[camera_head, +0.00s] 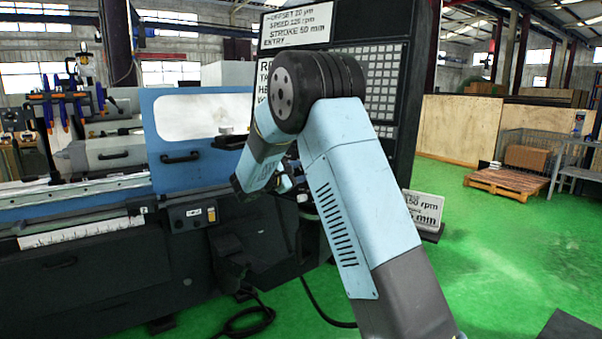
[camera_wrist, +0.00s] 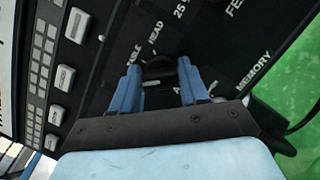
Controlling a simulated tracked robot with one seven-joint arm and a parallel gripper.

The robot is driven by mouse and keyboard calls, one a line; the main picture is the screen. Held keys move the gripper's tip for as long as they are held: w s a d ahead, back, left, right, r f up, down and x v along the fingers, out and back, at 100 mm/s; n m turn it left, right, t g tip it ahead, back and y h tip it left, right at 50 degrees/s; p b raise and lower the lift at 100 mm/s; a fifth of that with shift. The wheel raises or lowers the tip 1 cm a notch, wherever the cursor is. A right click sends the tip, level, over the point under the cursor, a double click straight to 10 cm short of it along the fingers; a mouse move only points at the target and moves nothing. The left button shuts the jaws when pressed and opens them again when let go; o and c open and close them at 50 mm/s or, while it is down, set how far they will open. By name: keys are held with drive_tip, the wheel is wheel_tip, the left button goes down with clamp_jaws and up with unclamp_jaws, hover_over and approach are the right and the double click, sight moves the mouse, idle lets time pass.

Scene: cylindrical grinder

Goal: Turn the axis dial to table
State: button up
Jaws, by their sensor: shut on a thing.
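The axis dial (camera_wrist: 158,70) is a dark round knob on the black control panel, seen in the wrist view between the blue fingers of my gripper (camera_wrist: 159,76). One finger is on each side of it, and my gripper is shut on it. White lettering lies around the dial: "HEAD" above it and a partly covered word ending in "LE" to its upper left. A small pale mark shows below the knob, but I cannot tell which label the dial points to. In the head view my arm hides the dial.
Several grey knobs or switches (camera_wrist: 63,77) and rows of small keys sit left of the fingers. The tall control cabinet (camera_head: 385,90) stands behind my arm, beside the blue-doored grinder (camera_head: 180,165). Green floor to the right is mostly clear, with a pallet (camera_head: 505,182) farther back.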

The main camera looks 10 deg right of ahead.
drive_tip(key=shift+d+m, duration=0.15)
drive_tip(key=shift+m, duration=0.25)
drive_tip(key=m+g, duration=0.1)
drive_tip(key=m, duration=0.2)
drive_tip(key=shift+m, duration=0.4)
drive_tip(key=shift+s+d+f+m+g+y, duration=0.1)
drive_tip(key=shift+f+m+g+y, duration=0.15)
drive_tip(key=shift+m, duration=0.65)
drive_tip(key=shift+m+g+y, duration=0.15)
drive_tip(key=shift+m+y, duration=0.2)
drive_tip(key=shift+m, duration=0.55)
drive_tip(key=shift+f, duration=0.1)
drive_tip(key=o, duration=1)
drive_tip(key=shift+o, duration=0.2)
drive_tip(key=shift+r, duration=0.2)
